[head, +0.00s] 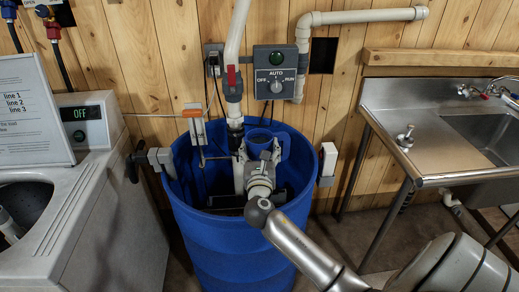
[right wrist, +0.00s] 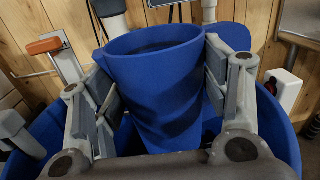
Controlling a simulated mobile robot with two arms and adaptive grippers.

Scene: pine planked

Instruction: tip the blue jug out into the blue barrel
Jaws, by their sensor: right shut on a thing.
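The blue jug (head: 262,138) is above the opening of the blue barrel (head: 235,240) in the head view, close to its back rim. My right gripper (head: 259,160) is shut on the jug's body, with one finger on each side. In the right wrist view the jug (right wrist: 155,85) stands between the fingers, looks near upright, and shows its rim at the top and its handle at the right. The jug's contents cannot be seen. The gripper and jug hide part of the barrel's inside. My left gripper is not in view.
A white pipe (head: 235,45) comes down into the barrel behind the jug. A grey control box (head: 280,72) is on the plank wall. A washing machine (head: 110,215) stands left, a steel sink (head: 440,135) right. A white box (head: 328,160) sits at the barrel's right rim.

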